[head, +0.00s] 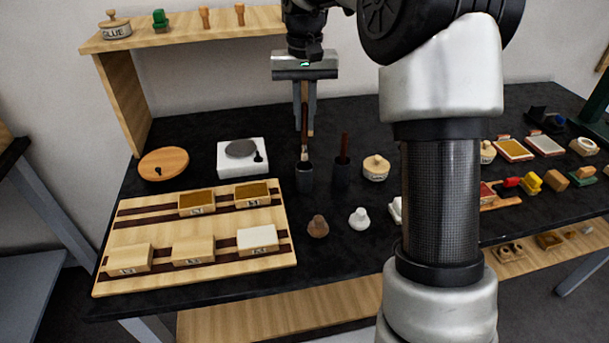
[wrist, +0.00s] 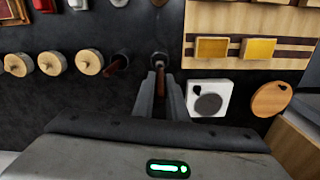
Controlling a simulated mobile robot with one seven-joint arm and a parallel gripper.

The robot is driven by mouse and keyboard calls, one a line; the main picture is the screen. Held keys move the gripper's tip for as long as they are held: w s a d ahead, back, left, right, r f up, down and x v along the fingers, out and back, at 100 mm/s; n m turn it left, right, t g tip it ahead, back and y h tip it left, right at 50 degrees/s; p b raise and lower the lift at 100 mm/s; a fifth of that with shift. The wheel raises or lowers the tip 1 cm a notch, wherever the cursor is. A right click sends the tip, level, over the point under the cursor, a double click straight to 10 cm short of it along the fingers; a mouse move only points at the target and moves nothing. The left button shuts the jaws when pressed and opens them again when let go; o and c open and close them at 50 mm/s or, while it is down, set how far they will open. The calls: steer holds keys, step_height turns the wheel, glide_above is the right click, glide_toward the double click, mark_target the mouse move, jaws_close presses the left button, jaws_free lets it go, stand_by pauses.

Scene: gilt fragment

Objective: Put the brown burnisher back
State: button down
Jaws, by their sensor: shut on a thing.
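My gripper (head: 305,128) points down over the black bench, its fingers closed around the upper part of a slim brown-handled tool, which I take to be the brown burnisher (head: 304,148). The tool is upright, and its lower end meets the mouth of a dark cup (head: 304,179); I cannot tell how deep it sits. In the wrist view the gripper (wrist: 160,72) has the brown handle (wrist: 160,80) between its fingers, with the dark cup (wrist: 158,58) just beyond. A second dark cup (head: 342,174) to the right holds another red-brown-handled tool (head: 344,146).
A round wooden jar (head: 376,167) stands right of the cups. A brown knob (head: 318,227) and a white knob (head: 359,218) are in front. A wooden rack with blocks (head: 118,230) and a white scale-like box (head: 232,168) lie left. A raised shelf (head: 180,36) stands behind.

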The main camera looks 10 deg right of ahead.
mark_target(305, 151)
step_height(305, 151, down, 9)
steer(key=shift+r+b, duration=0.2)
steer(key=shift+b, duration=0.6)
steer(key=shift+f, duration=0.1)
steer(key=c, duration=1.8)
jaws_free()
steer(key=shift+o, duration=0.2)
